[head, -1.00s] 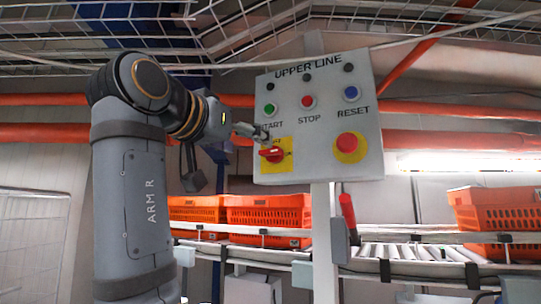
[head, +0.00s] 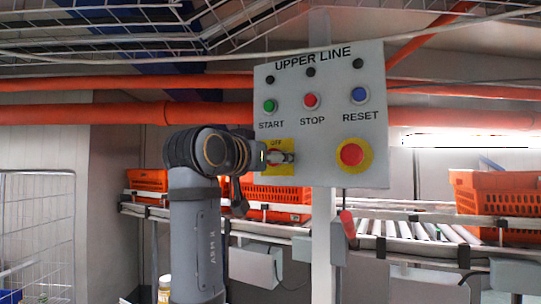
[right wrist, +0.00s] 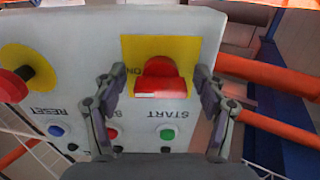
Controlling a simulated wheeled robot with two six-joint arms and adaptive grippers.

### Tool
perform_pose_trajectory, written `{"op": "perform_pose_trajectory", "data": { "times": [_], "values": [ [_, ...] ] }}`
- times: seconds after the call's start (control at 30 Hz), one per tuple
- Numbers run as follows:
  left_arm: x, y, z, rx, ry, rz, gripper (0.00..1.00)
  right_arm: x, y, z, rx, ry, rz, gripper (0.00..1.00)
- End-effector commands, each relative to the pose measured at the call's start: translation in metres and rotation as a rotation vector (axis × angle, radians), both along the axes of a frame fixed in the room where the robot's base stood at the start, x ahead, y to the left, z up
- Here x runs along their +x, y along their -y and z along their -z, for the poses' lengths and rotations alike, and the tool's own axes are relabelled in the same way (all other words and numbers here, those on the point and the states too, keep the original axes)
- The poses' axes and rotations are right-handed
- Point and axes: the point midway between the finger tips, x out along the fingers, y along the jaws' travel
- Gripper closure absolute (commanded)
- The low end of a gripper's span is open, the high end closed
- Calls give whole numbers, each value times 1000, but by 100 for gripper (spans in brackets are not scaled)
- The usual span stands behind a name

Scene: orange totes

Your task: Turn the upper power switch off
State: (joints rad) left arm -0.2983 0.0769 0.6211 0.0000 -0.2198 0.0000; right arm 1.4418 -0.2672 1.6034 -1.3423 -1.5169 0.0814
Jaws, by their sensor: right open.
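The upper power switch is a red rotary knob (right wrist: 160,80) on a yellow plate (head: 284,169), at the lower left of the grey "UPPER LINE" panel (head: 325,125). "OFF" is printed above the knob and "ON" beside it. In the right wrist view, turned upside down, the knob's grip bar looks level. My right gripper (head: 288,157) is in front of the switch and partly hides it in the head view. In the right wrist view the right gripper (right wrist: 155,84) is open, one finger on each side of the knob, with gaps showing. My left gripper is not in view.
The panel has a green START button (head: 270,106), a red STOP button (head: 311,100), a blue RESET button (head: 359,95) and a red emergency button (head: 352,154) on yellow. A post (head: 322,240) holds it. Orange totes (head: 492,199) sit on conveyors behind.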

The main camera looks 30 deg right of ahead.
Motion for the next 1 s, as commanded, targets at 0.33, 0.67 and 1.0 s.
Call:
{"op": "perform_pose_trajectory", "data": {
  "times": [0.33, 0.67, 1.0],
  "values": [
    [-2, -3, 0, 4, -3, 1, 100, 0, 0, 0, 0, 0, 0, 64],
    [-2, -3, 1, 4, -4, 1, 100, 0, 0, 0, -6, -8, 0, 83],
    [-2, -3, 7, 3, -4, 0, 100, -1, 0, 1, -84, -151, 0, 83]
  ]
}}
